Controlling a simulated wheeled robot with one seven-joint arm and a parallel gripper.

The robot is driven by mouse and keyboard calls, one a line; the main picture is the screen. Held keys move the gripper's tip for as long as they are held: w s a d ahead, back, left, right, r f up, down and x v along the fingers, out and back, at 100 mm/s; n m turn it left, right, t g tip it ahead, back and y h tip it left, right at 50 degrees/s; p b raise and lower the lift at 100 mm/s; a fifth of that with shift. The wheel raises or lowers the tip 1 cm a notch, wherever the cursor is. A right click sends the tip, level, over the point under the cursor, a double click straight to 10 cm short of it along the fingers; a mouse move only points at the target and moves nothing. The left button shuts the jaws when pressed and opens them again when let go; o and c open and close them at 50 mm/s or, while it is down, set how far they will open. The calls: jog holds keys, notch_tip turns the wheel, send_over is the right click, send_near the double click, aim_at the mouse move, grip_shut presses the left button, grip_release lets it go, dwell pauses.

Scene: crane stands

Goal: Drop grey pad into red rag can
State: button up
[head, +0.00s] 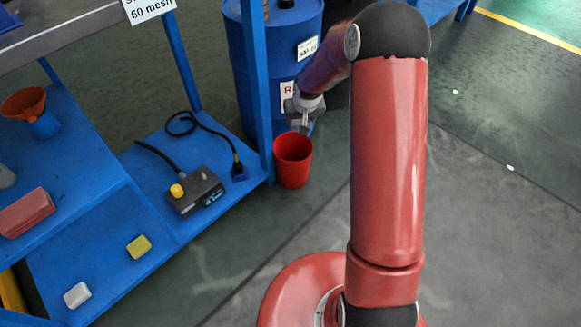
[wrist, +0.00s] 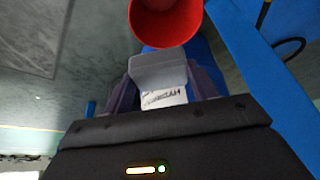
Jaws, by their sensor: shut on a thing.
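My gripper (head: 305,122) hangs at the end of my arm, close above the red rag can (head: 292,162), which stands open and upright on the floor beside the blue shelf. In the wrist view my gripper (wrist: 163,88) is shut on the grey pad (wrist: 160,64), which has a paler printed face. The can's red rim and inside (wrist: 166,22) show just beyond the pad at the top of that view. The pad appears outside the can. In the head view the pad is too small to make out clearly.
A blue drum (head: 240,75) stands behind the can. The blue shelf (head: 110,215) and its post lie close to the can's left. The shelf holds a dark box (head: 195,190), a yellow block (head: 139,246) and a white block (head: 77,295). Floor to the right is clear.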

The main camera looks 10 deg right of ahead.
jog(key=shift+w+a+f+b, duration=0.15)
jog(key=shift+w+f+b, duration=0.15)
jog(key=shift+w+f, duration=0.55)
notch_tip(320, 180, down, 6)
jog(key=b, duration=0.3)
jog(key=shift+r+b, duration=0.2)
jog(key=shift+b, duration=0.1)
jog(key=o, duration=1)
jog(key=shift+p+v, duration=0.85)
jog(key=shift+v, duration=3.1)
